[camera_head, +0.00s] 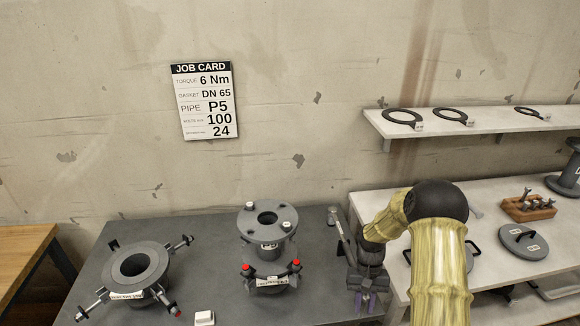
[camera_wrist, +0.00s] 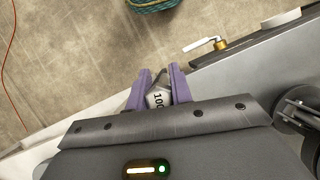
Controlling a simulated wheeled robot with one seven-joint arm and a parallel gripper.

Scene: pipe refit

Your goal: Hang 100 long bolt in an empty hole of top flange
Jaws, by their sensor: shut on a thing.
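My gripper (camera_head: 366,302) is low at the right edge of the dark table in the head view, right of the pipe. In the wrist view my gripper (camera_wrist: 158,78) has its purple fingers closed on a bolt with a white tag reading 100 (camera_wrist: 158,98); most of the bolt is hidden. The top flange (camera_head: 268,218) is the upper grey disc of the upright pipe on the dark table. It has a wide centre opening, and pale bolt heads (camera_head: 286,226) show on its rim. I cannot tell clearly which rim holes are empty. My gripper is apart from the flange.
Red-tipped parts (camera_head: 270,274) surround the pipe's lower flange. A ring fixture with several arms (camera_head: 134,265) stands at left. A job card (camera_head: 207,101) hangs on the wall. At right are a gasket shelf (camera_head: 470,123) and a wooden bolt block (camera_head: 528,208).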

